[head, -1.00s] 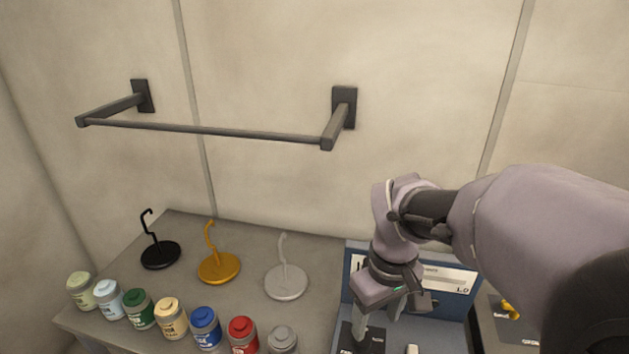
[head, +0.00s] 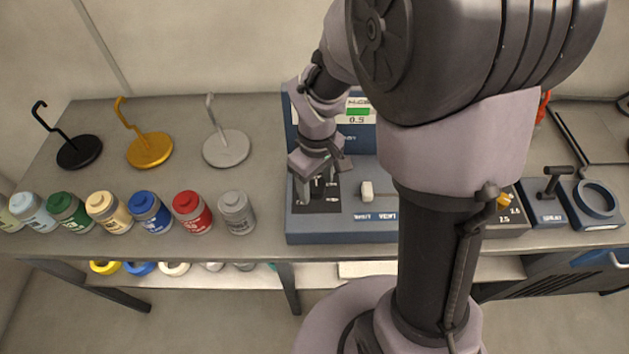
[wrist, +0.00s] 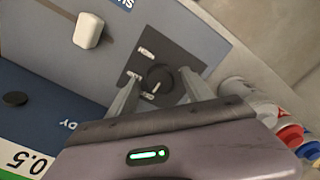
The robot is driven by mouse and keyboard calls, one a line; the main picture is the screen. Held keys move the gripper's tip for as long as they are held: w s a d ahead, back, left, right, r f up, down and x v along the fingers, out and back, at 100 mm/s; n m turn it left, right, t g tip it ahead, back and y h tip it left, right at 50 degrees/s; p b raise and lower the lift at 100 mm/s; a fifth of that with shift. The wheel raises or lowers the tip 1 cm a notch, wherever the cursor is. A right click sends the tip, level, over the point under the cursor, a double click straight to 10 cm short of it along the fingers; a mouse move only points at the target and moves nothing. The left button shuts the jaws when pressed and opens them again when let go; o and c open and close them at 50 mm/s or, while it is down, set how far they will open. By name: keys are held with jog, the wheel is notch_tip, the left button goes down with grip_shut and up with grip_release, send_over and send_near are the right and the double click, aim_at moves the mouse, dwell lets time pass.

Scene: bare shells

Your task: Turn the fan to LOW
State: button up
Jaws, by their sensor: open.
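The blue console (head: 340,229) stands on the bench and bears a dark plate (head: 331,204) at its left end. In the wrist view a round black knob (wrist: 158,78) sits on this plate (wrist: 186,62), with small white labels that I cannot read for certain. My gripper (head: 318,178) is over the plate and points down. In the wrist view my gripper (wrist: 161,74) is open, with one finger on each side of the knob. I cannot tell whether either finger touches it. In the head view my gripper mostly hides the knob.
A white switch (head: 367,191) is right of the plate. A display with a green bar (head: 358,112) and "0.5" stands behind. A grey jar (head: 237,212) and several coloured jars line the bench's front left, with hook stands behind. My arm hides the console's right part.

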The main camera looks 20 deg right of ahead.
jog(key=shift+f, duration=0.15)
grip_shut()
jog(key=shift+m, duration=0.3)
jog(key=m, duration=0.5)
jog(key=shift+m+b, duration=0.3)
jog(key=shift+b, duration=0.1)
jog(key=m+b, duration=0.1)
jog(key=m, duration=0.4)
jog(key=shift+m, duration=0.4)
grip_release()
